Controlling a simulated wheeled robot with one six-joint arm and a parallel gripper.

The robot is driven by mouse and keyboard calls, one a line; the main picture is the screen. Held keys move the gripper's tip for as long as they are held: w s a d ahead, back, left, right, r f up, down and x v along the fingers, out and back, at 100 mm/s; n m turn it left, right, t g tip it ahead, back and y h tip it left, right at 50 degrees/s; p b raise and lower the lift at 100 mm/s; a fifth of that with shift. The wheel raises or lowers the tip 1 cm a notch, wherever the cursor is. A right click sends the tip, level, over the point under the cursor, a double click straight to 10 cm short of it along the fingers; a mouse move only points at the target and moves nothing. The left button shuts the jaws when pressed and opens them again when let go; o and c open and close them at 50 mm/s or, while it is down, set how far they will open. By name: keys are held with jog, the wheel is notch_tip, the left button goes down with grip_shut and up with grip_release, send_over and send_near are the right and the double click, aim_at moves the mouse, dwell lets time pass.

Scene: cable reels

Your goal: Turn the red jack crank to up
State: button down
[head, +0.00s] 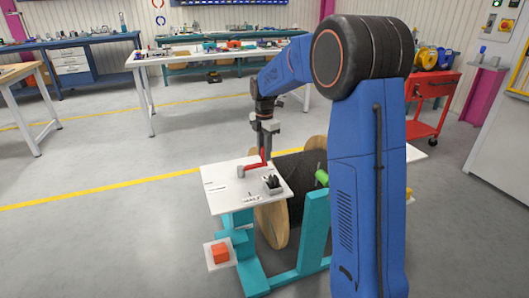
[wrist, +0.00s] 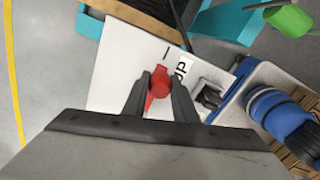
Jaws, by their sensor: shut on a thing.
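The red jack crank (head: 256,167) sits on the white top panel (head: 222,190) of the teal reel stand in the head view. In the wrist view the red crank (wrist: 158,86) is between the two dark fingers of my gripper (wrist: 161,80). My gripper (head: 264,150) is shut on the crank, reaching down from above. Part of the crank is hidden by the fingers.
A large cable reel (head: 272,222) with wooden flanges sits in the teal stand, right of the panel. A small dark holder (head: 272,184) stands on the panel near the crank. An orange block (head: 220,252) is on a lower plate. Open grey floor lies to the left.

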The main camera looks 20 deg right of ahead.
jog(key=c, duration=1.4)
grip_release()
jog(key=shift+w, duration=0.15)
jog(key=shift+c, duration=0.2)
jog(key=shift+r, duration=0.1)
notch_tip(320, 180, up, 17)
jog(key=shift+r, duration=0.2)
